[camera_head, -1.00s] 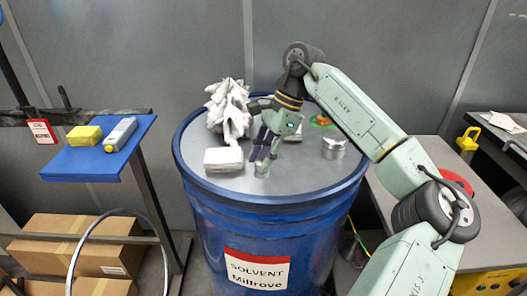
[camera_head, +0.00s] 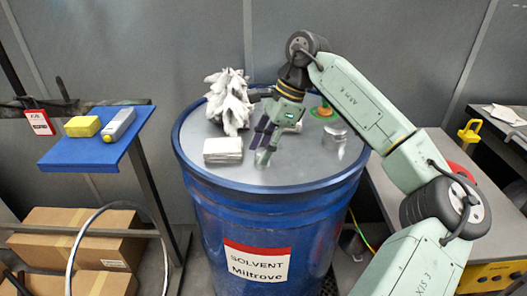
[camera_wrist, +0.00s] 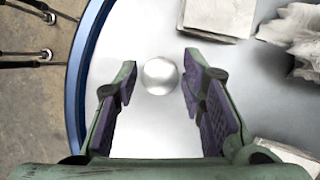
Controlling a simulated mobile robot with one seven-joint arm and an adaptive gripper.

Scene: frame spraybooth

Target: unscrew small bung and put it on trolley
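A blue drum (camera_head: 188,165) with a grey lid stands in the middle of the head view. My gripper (camera_head: 263,155) points down over the lid near its centre. In the wrist view my gripper (camera_wrist: 160,92) is open, with its purple pads apart. A round, shiny silver piece (camera_wrist: 160,75), which looks like the small bung, lies between the fingertips, touching neither pad visibly. In the head view the fingers largely hide that spot. A blue-topped stand (camera_head: 75,152), probably the trolley, is at the left. Its top holds a yellow block (camera_head: 82,126) and a grey tool (camera_head: 118,124).
White gloves (camera_head: 228,103) and a pale stack (camera_head: 222,150) lie on the lid left of my gripper. A silver cylinder (camera_head: 335,134) and an orange-green item (camera_head: 322,111) are to its right. The stand's front left has free room.

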